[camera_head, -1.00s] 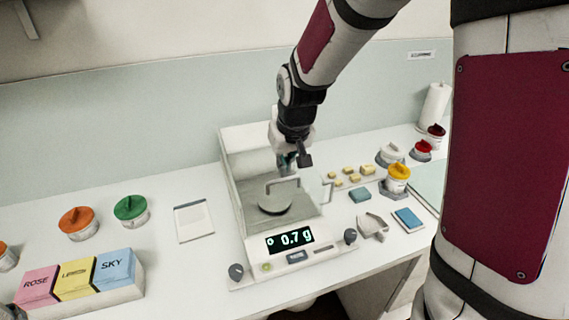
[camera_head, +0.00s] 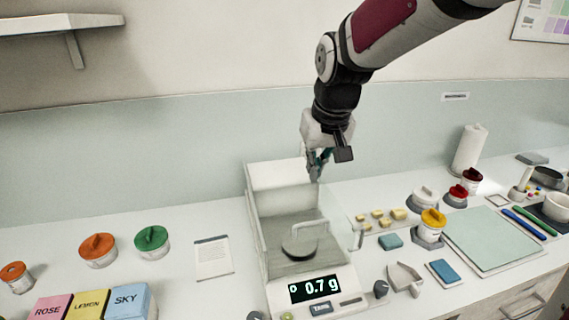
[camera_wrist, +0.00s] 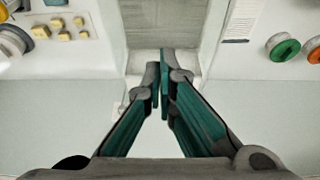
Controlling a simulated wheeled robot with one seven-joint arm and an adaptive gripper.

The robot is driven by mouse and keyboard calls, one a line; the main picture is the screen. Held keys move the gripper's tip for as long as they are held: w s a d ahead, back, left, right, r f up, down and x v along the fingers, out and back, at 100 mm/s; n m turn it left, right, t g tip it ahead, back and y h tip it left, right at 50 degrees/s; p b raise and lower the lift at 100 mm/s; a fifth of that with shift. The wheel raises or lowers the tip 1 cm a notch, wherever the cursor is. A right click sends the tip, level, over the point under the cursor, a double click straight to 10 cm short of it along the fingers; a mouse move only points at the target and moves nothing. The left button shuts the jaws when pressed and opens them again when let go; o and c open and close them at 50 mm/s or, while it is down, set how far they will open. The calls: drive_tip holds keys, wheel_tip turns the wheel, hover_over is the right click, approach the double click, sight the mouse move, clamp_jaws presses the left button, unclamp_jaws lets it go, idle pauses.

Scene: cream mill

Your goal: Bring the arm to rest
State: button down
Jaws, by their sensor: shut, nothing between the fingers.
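My gripper (camera_head: 316,172) is above the back of the balance (camera_head: 318,290), clear of it. In the wrist view the gripper's fingertips (camera_wrist: 165,70) meet, with nothing between them. The arm reaches in from the upper right of the head view, with the fingers pointing down. The balance has a glass-walled chamber with a round pan (camera_head: 299,247) inside, and its display reads 0.7 g. I see nothing in the gripper.
Orange-lidded (camera_head: 98,250) and green-lidded (camera_head: 151,241) jars stand left. Rose, lemon and sky boxes (camera_head: 128,300) are at the front left. A yellow-lidded jar (camera_head: 431,228), a scoop (camera_head: 404,278) and a mat (camera_head: 490,240) lie right. A shelf (camera_head: 55,24) hangs upper left.

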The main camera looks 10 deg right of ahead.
drive_tip(key=s+r+t, duration=0.1)
drive_tip(key=s+r, duration=0.2)
drive_tip(key=s, duration=1.9)
drive_tip(key=shift+a+r+t, duration=0.2)
drive_tip(key=shift+a+t, duration=0.1)
drive_tip(key=shift+s, duration=0.1)
